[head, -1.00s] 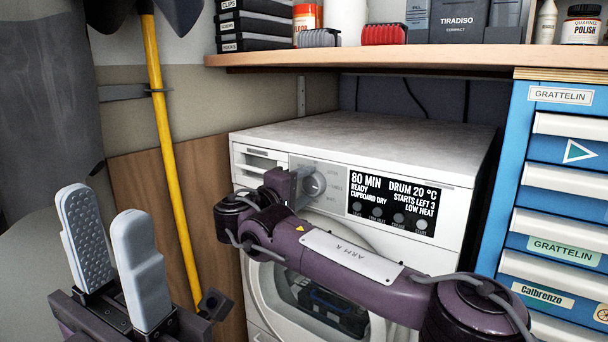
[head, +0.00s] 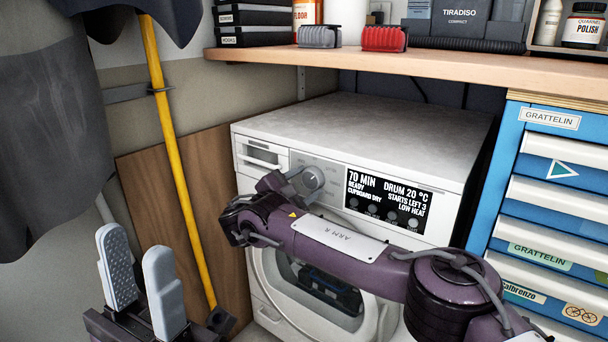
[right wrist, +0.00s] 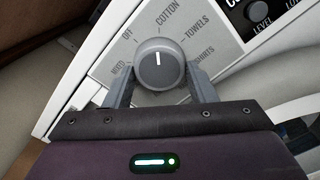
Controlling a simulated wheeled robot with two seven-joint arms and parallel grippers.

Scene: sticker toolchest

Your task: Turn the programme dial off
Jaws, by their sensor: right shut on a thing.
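The programme dial (head: 313,179) is a round grey knob on the white dryer's (head: 385,120) front panel. In the right wrist view the dial (right wrist: 160,66) has a white mark pointing up, about toward COTTON; OFF is printed to the left of that, TOWELS and SHIRTS to the right. My right gripper (right wrist: 160,88) has a finger on each side of the dial and is shut on it. In the head view the right gripper (head: 294,183) partly covers the dial. My left gripper (head: 138,262) is open and empty at lower left, away from the dryer.
The dryer's display (head: 389,198) reads 70 MIN, READY, CUPBOARD DRY. A wooden shelf (head: 400,68) with boxes and bottles hangs above. A blue drawer cabinet (head: 510,170) stands close on the right. A yellow-handled tool (head: 172,150) leans at the left.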

